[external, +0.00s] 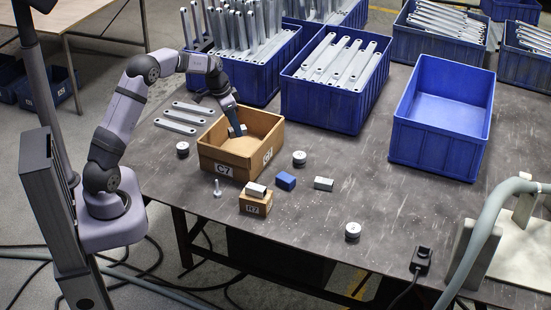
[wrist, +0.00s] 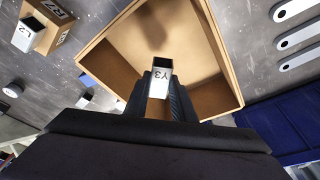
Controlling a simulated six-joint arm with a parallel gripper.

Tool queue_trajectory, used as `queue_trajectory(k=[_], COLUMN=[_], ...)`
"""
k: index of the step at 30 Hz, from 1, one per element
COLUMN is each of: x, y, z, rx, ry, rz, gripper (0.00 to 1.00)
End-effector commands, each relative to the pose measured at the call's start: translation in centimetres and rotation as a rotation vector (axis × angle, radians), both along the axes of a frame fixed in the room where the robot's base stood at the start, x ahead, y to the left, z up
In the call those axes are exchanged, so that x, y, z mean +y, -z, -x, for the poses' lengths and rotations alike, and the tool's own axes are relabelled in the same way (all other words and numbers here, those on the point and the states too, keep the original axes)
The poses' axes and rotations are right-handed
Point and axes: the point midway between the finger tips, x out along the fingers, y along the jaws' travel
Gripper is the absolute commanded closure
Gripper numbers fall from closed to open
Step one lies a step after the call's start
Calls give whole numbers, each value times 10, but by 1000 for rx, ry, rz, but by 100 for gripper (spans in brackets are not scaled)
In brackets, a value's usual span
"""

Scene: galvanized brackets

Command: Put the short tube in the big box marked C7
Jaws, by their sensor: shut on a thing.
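The big box marked C7 (external: 222,170) is an open light-brown box on the grey table. It fills the middle of the wrist view (wrist: 92,54). My gripper (external: 239,133) reaches down into its opening. My gripper (wrist: 160,90) is shut on a short tube (wrist: 158,74), a grey square metal piece with a white label reading Y3. In the external view the tube (external: 233,131) shows partly beside the fingers, within the box walls. I cannot tell whether it touches the box floor.
A small box marked R7 (external: 255,208) stands in front with a metal piece (external: 256,189) on it. A blue block (external: 286,181), another metal piece (external: 323,184), a bolt (external: 216,188) and white-topped cylinders (external: 299,158) lie nearby. Blue crates (external: 320,106) stand behind.

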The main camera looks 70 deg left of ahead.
Motion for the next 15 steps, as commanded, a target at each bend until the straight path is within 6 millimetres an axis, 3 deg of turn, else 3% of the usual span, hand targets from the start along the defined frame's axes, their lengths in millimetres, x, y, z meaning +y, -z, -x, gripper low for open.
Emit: queue_trajectory(k=[5, 15], x=[0, -1], y=[6, 53], z=[0, 0], rx=[0, 2], ry=[0, 1], rz=[0, 2], gripper=[100, 100])
